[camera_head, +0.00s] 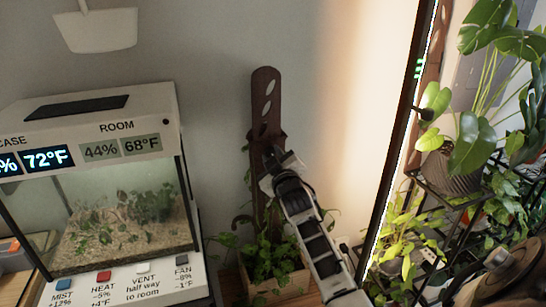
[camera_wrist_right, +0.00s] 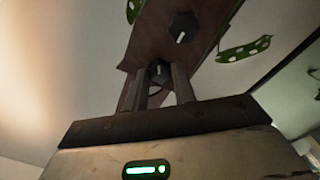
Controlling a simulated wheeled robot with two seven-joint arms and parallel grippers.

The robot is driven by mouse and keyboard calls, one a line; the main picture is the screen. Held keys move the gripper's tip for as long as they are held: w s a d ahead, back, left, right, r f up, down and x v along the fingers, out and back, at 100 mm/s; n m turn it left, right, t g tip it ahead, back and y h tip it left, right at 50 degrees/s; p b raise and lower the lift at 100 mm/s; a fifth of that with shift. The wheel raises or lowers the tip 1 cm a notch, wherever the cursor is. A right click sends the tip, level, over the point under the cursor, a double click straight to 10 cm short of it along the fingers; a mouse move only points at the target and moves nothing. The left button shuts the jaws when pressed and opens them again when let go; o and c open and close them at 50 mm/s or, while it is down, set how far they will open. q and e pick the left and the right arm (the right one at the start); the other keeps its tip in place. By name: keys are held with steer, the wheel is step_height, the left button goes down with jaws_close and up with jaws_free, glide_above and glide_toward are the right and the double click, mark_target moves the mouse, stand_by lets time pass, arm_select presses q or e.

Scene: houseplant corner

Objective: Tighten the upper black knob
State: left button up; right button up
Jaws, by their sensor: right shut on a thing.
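A brown slotted wooden plank (camera_head: 266,105) stands upright behind a planter box, and it also shows in the right wrist view (camera_wrist_right: 150,42). In that view, one black knob (camera_wrist_right: 158,72) with a pale mark sits between the fingertips of my right gripper (camera_wrist_right: 163,82). A second black knob (camera_wrist_right: 183,27) with a white mark is on the plank, clear of the fingers. I cannot tell from the views which knob is the upper one. In the head view my right gripper (camera_head: 272,162) is at the middle of the plank and hides the knobs. My left gripper is out of view.
A glass terrarium (camera_head: 120,200) with displays and buttons stands at left. The leafy planter (camera_head: 272,285) is below my right gripper. A dark shelf post (camera_head: 398,130) and potted plants (camera_head: 455,172) are at right. Spotted green leaves (camera_wrist_right: 243,50) hang beside the plank.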

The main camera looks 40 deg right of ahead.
steer(key=o, duration=1)
steer(key=shift+s, duration=0.1)
steer(key=b+v, duration=0.1)
steer(key=v, duration=1.5)
steer(key=shift+b, duration=0.35)
steer(key=s+a+f+g+y, duration=0.2)
steer(key=s+a+f+y, duration=0.1)
steer(key=s+a+f, duration=0.2)
steer(key=s+a+f+g+y, duration=0.2)
steer(key=s+a+f+y, duration=0.1)
steer(key=a+f, duration=0.6)
steer(key=s+a+f+g+y, duration=0.2)
steer(key=s+a+f+y, duration=0.2)
steer(key=f, duration=0.6)
steer(key=shift+s+a+f+g, duration=0.1)
steer(key=shift+s+a+g, duration=0.1)
steer(key=shift+s+a, duration=0.6)
steer(key=shift+s+a+f+g, duration=0.15)
steer(key=shift+s+a, duration=0.35)
steer(key=shift+a, duration=0.55)
